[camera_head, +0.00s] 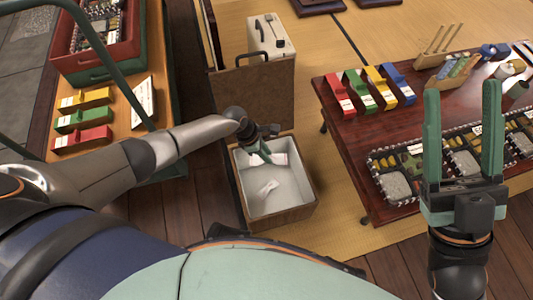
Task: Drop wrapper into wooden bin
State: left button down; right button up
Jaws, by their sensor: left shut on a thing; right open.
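The wooden bin (291,213) stands open on the floor in the middle, with brown wooden sides and a pale inside. My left gripper (262,153) is over the far part of its opening, pointing down. It is shut on a small white wrapper (280,159) with a reddish mark, partly hidden by the fingers. A second crumpled white wrapper (267,188) lies inside the bin on its floor. My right gripper (462,140) is open and empty, fingers pointing up, in front of the low table at the right.
A low dark table (370,188) at the right holds coloured wrapped pieces and bento trays (398,187). A wooden box (252,98) with a white case stands behind the bin. At the left, a cart (118,113) carries coloured pieces and a red crate (97,62).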

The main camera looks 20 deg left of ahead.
pick_arm(q)
notch_tip(320, 180, down, 4)
jog(key=b, duration=0.2)
jog(key=shift+b, duration=0.4)
pick_arm(e)
jog(key=f, duration=0.4)
jog(key=shift+w+a, duration=0.1)
jog(key=shift+a, duration=0.15)
pick_arm(q)
jog(key=c, duration=0.7)
grip_release()
jog(key=shift+o, duration=0.2)
jog(key=p+v, duration=0.7)
jog(key=v, duration=0.5)
jog(key=shift+r, duration=0.3)
pick_arm(e)
notch_tip(320, 180, up, 8)
jog(key=d, duration=0.1)
jog(key=shift+n, duration=0.3)
jog(key=shift+f, duration=0.1)
